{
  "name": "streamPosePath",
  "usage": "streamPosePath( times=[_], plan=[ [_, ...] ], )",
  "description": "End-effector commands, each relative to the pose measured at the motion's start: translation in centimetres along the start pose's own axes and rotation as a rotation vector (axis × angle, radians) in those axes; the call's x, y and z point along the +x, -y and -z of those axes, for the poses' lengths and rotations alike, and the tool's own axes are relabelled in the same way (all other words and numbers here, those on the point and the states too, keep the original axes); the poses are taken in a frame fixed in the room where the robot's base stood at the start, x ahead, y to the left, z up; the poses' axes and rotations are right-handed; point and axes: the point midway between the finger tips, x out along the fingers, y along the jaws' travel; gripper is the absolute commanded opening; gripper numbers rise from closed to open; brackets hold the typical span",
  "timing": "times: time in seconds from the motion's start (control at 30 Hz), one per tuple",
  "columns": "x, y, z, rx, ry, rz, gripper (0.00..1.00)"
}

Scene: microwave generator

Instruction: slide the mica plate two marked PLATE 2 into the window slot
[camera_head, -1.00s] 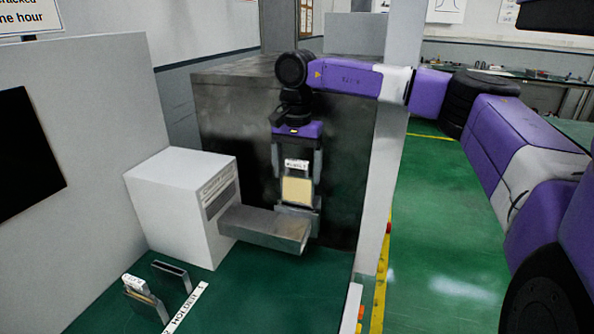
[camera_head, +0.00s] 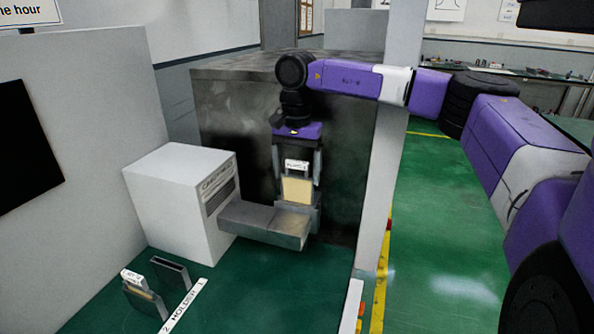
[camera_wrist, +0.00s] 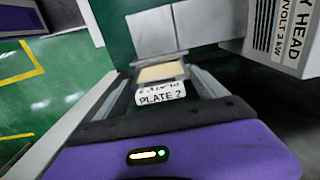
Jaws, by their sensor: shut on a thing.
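My gripper (camera_head: 297,176) points down over the outer end of the grey waveguide duct (camera_head: 250,222). It is shut on the mica plate (camera_head: 297,189), a tan sheet with a white label at its top. In the wrist view the label reads PLATE 2, and the tan plate (camera_wrist: 160,73) lies between the fingers, in front of the grey duct (camera_wrist: 165,30). The plate looks upright in the head view. Its lower edge meets grey metal at the duct's end. The window slot's opening is hidden, so I cannot tell whether the edge is inside it.
A white box (camera_head: 182,200), the microwave head, joins the duct on the left. Two holders stand at lower left by a strip marked HOLDER; one (camera_head: 145,299) carries a labelled plate, the other (camera_head: 171,271) looks empty. A dark block stands behind and a grey post (camera_head: 385,170) to the right.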

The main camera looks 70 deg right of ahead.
Motion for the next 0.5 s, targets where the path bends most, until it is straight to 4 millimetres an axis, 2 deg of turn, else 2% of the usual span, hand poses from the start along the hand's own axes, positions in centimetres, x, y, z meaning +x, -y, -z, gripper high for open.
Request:
streamPosePath(
  times=[0.5],
  plan=[
    [1.00,0.00,-0.01,0.000,0.000,0.000,0.16]
  ],
)
